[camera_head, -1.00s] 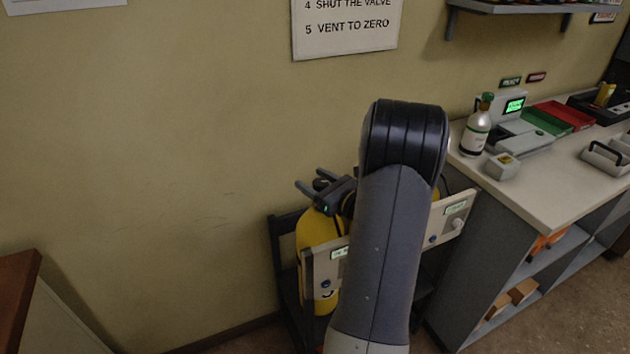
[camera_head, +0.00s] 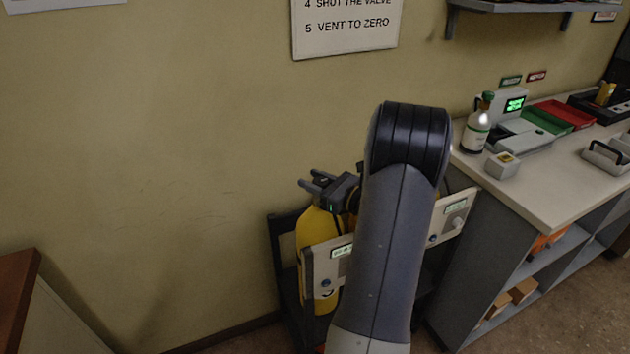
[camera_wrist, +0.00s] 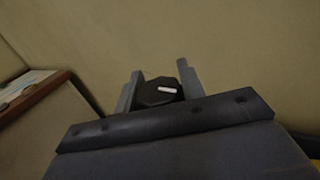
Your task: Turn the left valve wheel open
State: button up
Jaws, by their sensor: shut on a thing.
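The left valve wheel is a black, many-sided knob (camera_wrist: 158,92) with a white mark on it, in the wrist view. It sits between the two fingers of my gripper (camera_wrist: 160,88), which is shut on it. In the head view my gripper (camera_head: 316,182) is at the top of the left yellow cylinder (camera_head: 312,230). The wheel is mostly hidden there by the fingers and wrist. My arm covers the middle of the rack and most of what stands on its right side.
A dark rack (camera_head: 277,235) holds the cylinder, with pale label panels (camera_head: 323,262) in front. A workbench (camera_head: 535,190) with a bottle (camera_head: 477,128) and trays stands at right. A brown-topped cabinet (camera_head: 18,275) is at lower left. The wall behind is bare below the sign (camera_head: 345,28).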

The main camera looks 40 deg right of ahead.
jog(key=shift+s+a+n+g+y, duration=0.15)
jog(key=shift+n+g+y, duration=0.35)
jog(key=shift+n+y, duration=0.4)
jog(key=shift+w+a+n+g+y, duration=0.1)
jog(key=shift+n+g+y, duration=0.45)
jog(key=shift+y, duration=0.65)
jog(key=o, duration=1)
jog(key=b+v, duration=0.1)
jog(key=v, duration=1)
